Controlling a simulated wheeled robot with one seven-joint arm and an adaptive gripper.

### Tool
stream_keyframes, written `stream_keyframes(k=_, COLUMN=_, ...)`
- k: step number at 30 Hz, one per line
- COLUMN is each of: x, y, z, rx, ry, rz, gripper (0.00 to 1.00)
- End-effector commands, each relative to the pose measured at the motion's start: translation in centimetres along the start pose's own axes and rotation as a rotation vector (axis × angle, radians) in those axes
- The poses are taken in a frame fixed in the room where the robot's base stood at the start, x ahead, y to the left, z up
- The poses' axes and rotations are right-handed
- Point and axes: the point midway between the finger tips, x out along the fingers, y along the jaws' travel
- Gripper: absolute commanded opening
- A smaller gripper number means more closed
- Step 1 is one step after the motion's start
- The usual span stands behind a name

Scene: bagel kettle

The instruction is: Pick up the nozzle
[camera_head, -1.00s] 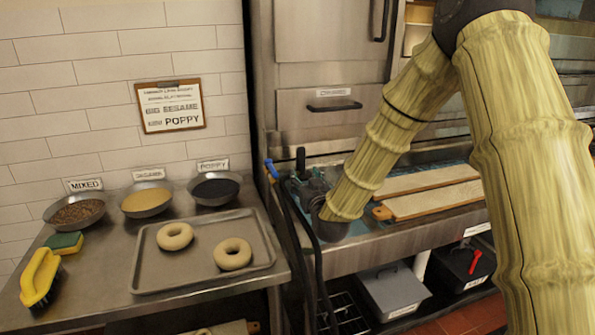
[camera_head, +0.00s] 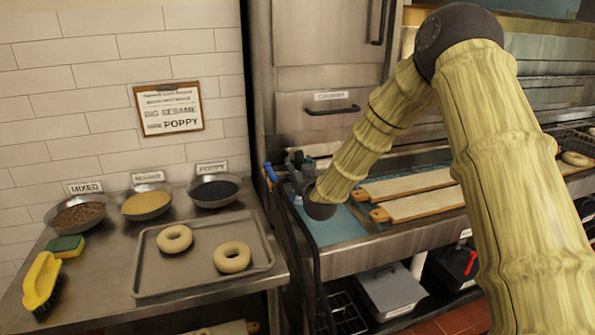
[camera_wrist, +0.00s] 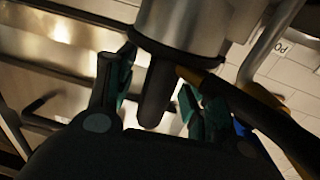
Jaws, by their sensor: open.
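A blue piece (camera_head: 270,172) tops dark hoses at the left front corner of the metal station; it looks like the nozzle, but I cannot be sure. My gripper (camera_head: 294,168) is just right of it, small and dark at the end of my arm. In the wrist view my gripper (camera_wrist: 160,100) is open, with teal pads on both fingers. A dark stub under a metal cylinder (camera_wrist: 185,25) shows between the fingers, with no clear grip on it. A bit of blue (camera_wrist: 241,128) shows beside the right finger, mostly hidden.
A tray (camera_head: 150,275) with two bagels stands on the left counter, before three seed bowls (camera_head: 145,203). A yellow brush (camera_head: 41,280) and sponge (camera_head: 66,247) lie at left. Wooden boards (camera_head: 415,205) lie right of my gripper. A bent metal pipe (camera_wrist: 268,55) is close by.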

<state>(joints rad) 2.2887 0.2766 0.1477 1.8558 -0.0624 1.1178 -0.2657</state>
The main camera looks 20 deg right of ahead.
Motion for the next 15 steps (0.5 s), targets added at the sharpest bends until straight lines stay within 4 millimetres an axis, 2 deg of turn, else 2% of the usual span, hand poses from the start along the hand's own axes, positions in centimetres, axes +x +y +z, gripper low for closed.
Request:
stream_keyframes(k=4, x=-0.02, y=-0.03, z=0.02, rx=0.000, ry=0.000, rz=0.000, gripper=0.52)
stream_keyframes(k=12, x=-0.03, y=-0.05, z=0.02, rx=0.000, ry=0.000, rz=0.000, gripper=0.03)
stream_keyframes(k=15, x=-0.02, y=-0.04, z=-0.06, rx=0.000, ry=0.001, rz=0.000, gripper=0.00)
